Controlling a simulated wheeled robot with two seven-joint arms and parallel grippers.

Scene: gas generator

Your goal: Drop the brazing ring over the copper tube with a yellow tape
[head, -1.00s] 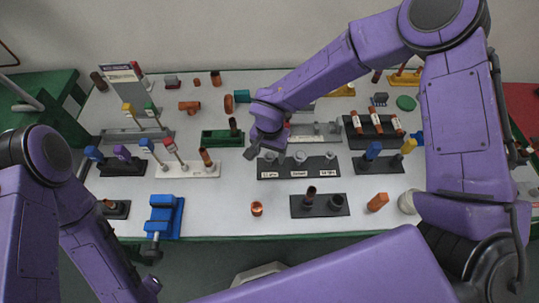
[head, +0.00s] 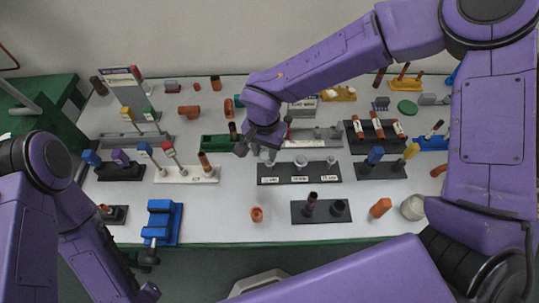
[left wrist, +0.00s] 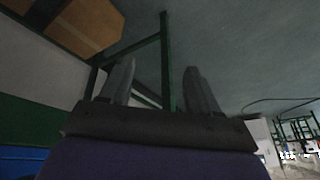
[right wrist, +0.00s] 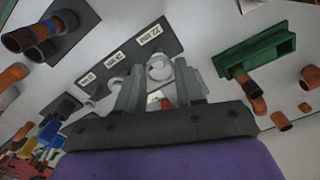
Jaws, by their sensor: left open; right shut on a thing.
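My right gripper (head: 250,150) is over the table, by the left end of the dark labelled peg plate (head: 312,180). In the right wrist view its fingers (right wrist: 160,85) are close together, with a light grey ring shape (right wrist: 160,66) at their tips. I take this for the brazing ring; the contact is partly hidden. I cannot tell which is the yellow-taped copper tube. My left gripper (left wrist: 160,88) is open and empty, away from the table objects.
A green block (head: 220,142) stands left of my right gripper. A blue vise (head: 161,222) is at the front left. A short copper piece (head: 257,214) and a dark tube plate (head: 320,211) are at the front. Bare table lies between the vise and the copper piece.

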